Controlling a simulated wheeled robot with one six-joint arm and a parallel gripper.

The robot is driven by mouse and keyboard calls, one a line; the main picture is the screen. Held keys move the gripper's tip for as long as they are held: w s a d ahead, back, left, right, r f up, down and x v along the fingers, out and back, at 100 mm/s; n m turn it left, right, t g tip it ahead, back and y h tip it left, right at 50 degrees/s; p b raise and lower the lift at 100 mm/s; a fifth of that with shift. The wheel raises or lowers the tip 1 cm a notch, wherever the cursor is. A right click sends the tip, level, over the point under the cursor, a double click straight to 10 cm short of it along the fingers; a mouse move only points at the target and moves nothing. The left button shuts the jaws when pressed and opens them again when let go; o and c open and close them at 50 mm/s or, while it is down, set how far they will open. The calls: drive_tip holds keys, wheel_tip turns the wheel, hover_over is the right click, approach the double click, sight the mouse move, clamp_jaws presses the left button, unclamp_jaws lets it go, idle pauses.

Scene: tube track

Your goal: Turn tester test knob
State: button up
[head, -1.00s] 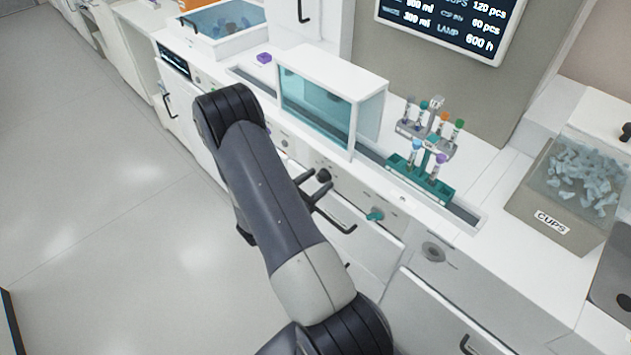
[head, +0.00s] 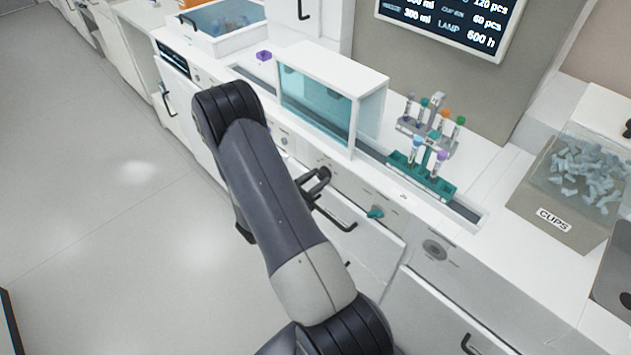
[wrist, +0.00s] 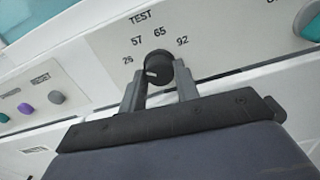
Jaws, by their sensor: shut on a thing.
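The black test knob (wrist: 158,68) sits on the white tester panel under the word TEST, with the marks 26, 57, 65 and 92 around it. Its pale pointer line lies on its left side, toward the 26 side. My gripper (wrist: 160,88) has one finger on each side of the knob and is shut on it. In the head view my gripper (head: 318,181) is at the panel below the glass-fronted box, and the knob is mostly hidden by the fingers.
A teal knob (head: 375,212) is right of my gripper, and a drawer handle (head: 335,220) lies just below. Purple (wrist: 25,108) and grey buttons sit left of it. A tube rack (head: 425,178) and cups bin (head: 555,222) stand on the counter. Open floor lies left.

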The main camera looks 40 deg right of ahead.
drive_tip(key=m+b, duration=0.2)
drive_tip(key=b, duration=0.1)
drive_tip(key=m+b, duration=0.1)
drive_tip(key=b, duration=0.2)
drive_tip(key=shift+f+m, duration=0.4)
drive_tip(key=m+b, duration=0.5)
drive_tip(key=b, duration=0.3)
drive_tip(key=shift+m, duration=0.3)
drive_tip(key=m+b, duration=0.4)
drive_tip(key=b, duration=0.3)
drive_tip(key=m+b, duration=0.2)
drive_tip(key=b, duration=0.1)
drive_tip(key=shift+r, duration=0.3)
drive_tip(key=o, duration=1)
drive_tip(key=shift+r, duration=0.1)
drive_tip(key=shift+a, duration=0.1)
